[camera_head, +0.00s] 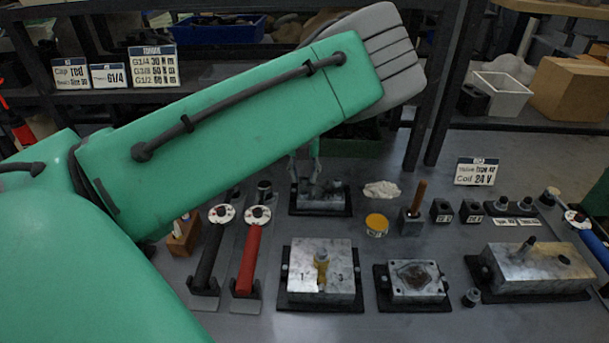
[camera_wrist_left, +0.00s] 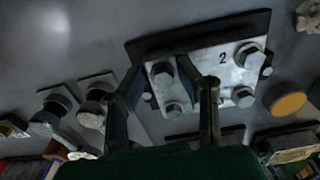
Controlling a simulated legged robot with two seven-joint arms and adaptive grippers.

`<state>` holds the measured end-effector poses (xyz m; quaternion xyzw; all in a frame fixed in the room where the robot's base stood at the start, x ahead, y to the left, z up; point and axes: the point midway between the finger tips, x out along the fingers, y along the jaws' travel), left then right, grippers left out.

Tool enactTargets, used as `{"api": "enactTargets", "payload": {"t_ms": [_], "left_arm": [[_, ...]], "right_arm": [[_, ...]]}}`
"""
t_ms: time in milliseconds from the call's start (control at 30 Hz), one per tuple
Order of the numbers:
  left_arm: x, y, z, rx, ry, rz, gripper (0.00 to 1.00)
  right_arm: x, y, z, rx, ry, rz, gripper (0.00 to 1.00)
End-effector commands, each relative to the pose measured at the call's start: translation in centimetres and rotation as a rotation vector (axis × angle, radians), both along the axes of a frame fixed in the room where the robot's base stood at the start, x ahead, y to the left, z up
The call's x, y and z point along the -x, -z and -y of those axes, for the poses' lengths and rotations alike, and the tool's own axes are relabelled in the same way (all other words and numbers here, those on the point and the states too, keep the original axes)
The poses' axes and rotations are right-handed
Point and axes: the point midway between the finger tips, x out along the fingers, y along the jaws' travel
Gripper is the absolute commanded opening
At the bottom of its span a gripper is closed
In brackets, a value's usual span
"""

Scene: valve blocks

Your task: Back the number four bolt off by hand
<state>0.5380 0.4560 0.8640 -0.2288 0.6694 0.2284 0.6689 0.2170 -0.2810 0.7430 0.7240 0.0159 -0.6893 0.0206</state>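A grey metal block with hex-head bolts at its corners stands at the back of the bench (camera_head: 330,197), partly behind my left arm. In the left wrist view the block (camera_wrist_left: 205,72) fills the upper middle. A "2" is marked near its upper right bolt (camera_wrist_left: 248,55). An upper left bolt (camera_wrist_left: 163,73) and a lower left bolt (camera_wrist_left: 173,108) show between my fingers; I cannot read a number four. My left gripper (camera_head: 304,160) points down at the block with its fingers apart; its fingers (camera_wrist_left: 170,82) also show in the left wrist view. Contact with a bolt cannot be told.
A numbered block (camera_head: 340,280), a smaller block (camera_head: 415,284) and a long block (camera_head: 540,268) sit in front. A yellow-topped tin (camera_head: 376,225) and white cloth (camera_head: 381,189) are right of the bolted block.

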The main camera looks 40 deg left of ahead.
Motion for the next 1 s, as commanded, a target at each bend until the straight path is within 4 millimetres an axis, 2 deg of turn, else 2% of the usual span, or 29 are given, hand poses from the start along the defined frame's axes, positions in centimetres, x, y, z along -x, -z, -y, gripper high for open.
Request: {"api": "enactTargets", "payload": {"t_ms": [100,233,633,1000], "left_arm": [[-0.1,0.0,0.0,0.0,0.116,0.0,0.3],[0.0,0.0,0.0,0.0,0.187,0.0,0.3],[0.0,0.0,0.0,-0.001,0.194,0.0,0.3],[0.0,-0.1,0.3,0.0,0.193,0.0,0.3]], "right_arm": [[0.0,0.0,0.0,0.0,0.0,0.0,0.4],[0.0,0.0,0.0,0.0,0.0,0.0,0.4],[0.0,-0.1,0.0,0.0,0.0,0.0,0.4],[0.0,-1.1,0.0,0.0,0.0,0.0,0.4]]}}
